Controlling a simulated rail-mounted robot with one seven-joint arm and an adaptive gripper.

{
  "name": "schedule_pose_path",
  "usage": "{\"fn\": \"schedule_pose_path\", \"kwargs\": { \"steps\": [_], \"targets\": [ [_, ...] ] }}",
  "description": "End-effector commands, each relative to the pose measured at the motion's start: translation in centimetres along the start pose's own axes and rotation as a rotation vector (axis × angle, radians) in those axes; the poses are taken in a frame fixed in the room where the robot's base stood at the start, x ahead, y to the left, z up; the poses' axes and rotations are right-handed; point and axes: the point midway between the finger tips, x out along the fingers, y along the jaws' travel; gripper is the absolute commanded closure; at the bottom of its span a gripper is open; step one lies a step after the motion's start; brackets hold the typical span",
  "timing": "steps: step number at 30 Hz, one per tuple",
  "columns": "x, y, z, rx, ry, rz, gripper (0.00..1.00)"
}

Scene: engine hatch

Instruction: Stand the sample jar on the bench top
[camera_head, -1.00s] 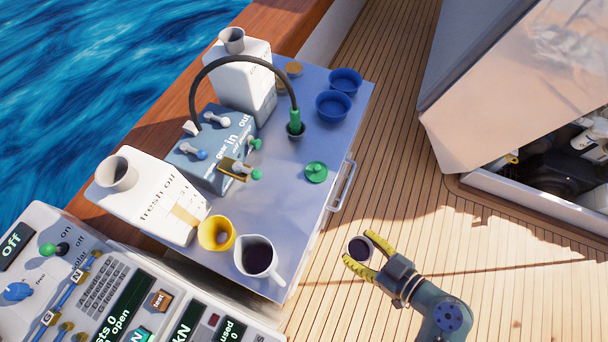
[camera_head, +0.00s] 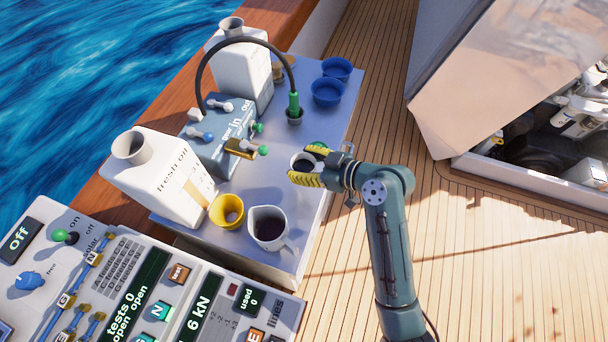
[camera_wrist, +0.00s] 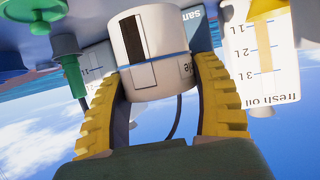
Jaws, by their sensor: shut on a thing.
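The sample jar (camera_wrist: 152,50) is a small white cylinder with a dark strip and a blue line, held between the yellow fingers of my gripper (camera_wrist: 165,85) in the wrist view. In the head view the jar (camera_head: 303,161) shows its dark open top. My gripper (camera_head: 308,166) is shut on it over the right part of the bench top (camera_head: 265,190). Whether the jar's base touches the bench top cannot be told.
A white jug (camera_head: 268,228) and a yellow cup (camera_head: 226,211) stand at the near end. Blue bowls (camera_head: 327,91) stand at the far end. The pump box (camera_head: 214,139) and the fresh oil can (camera_head: 160,180) stand at left.

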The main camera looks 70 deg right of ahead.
Motion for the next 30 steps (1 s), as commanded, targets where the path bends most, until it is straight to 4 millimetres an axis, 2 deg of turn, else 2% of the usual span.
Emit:
{"fn": "schedule_pose_path", "kwargs": {
  "steps": [9, 20, 21, 24, 25, 30],
  "targets": [
    [2.4, 0.1, 5.1, -0.001, 0.003, 0.003, 0.75],
    [2.6, 0.1, 5.6, -0.004, 0.004, 0.004, 0.75],
    [2.6, 0.1, 5.6, -0.002, 0.002, 0.003, 0.29],
    [2.6, 0.1, 5.6, -0.002, 0.001, 0.003, 0.09],
    [2.6, 0.1, 5.6, -0.002, 0.001, 0.003, 0.07],
    [2.6, 0.1, 5.6, -0.002, 0.001, 0.003, 0.07]
  ]
}}
